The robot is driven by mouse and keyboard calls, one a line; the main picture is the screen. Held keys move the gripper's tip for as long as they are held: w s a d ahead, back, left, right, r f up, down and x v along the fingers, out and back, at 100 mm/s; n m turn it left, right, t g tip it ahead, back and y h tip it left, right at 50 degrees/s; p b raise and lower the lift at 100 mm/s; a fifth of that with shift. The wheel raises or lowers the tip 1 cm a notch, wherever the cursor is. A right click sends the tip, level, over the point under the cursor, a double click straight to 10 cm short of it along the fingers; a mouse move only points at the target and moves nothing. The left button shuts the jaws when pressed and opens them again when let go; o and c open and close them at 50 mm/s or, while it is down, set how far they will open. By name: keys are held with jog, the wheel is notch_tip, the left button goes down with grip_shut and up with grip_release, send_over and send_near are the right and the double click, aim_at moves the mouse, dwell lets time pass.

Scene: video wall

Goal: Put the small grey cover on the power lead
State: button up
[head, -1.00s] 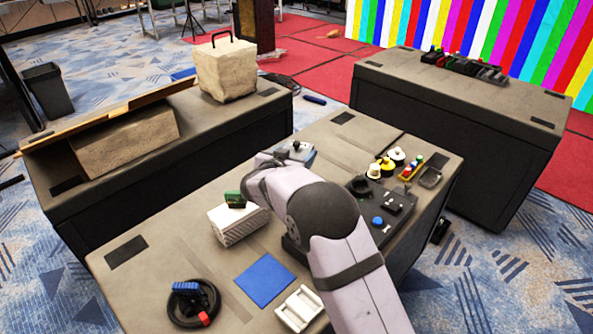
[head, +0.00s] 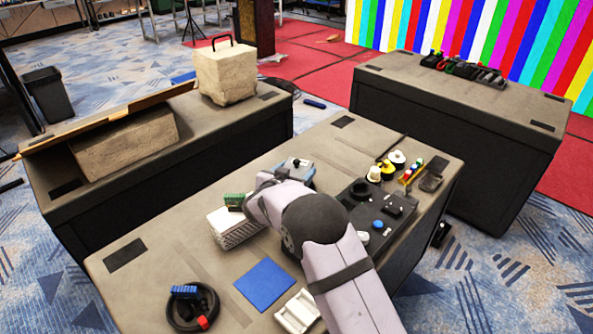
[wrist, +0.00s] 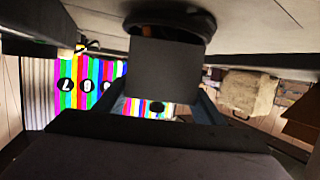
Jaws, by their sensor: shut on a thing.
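The power lead (head: 212,302) lies coiled in black at the table's front left, with a blue connector (head: 184,291) and a red end (head: 203,322). My gripper (wrist: 163,100) shows in the wrist view with a dark grey, flat-faced piece (wrist: 166,68) between its bluish fingers. It is shut on this piece, which looks like the small grey cover. In the head view my arm largely hides the gripper; a blue-grey part shows beyond the arm, well behind and right of the lead. The cover cannot be made out there.
A white ribbed box (head: 230,231) with a green piece (head: 234,201) stands left of my arm. A blue mat (head: 263,285) and a white tray (head: 298,312) lie in front. A black control panel (head: 375,215) is at right.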

aim_at(293, 171)
jog(key=shift+f, duration=0.1)
jog(key=o, duration=1.1)
jog(key=v, duration=0.3)
jog(key=shift+s+a+r, duration=0.1)
jog(key=shift+r, duration=0.2)
notch_tip(293, 171, up, 5)
jog(key=shift+r+p, duration=0.15)
jog(key=shift+p, duration=0.2)
jog(key=shift+r, duration=0.65)
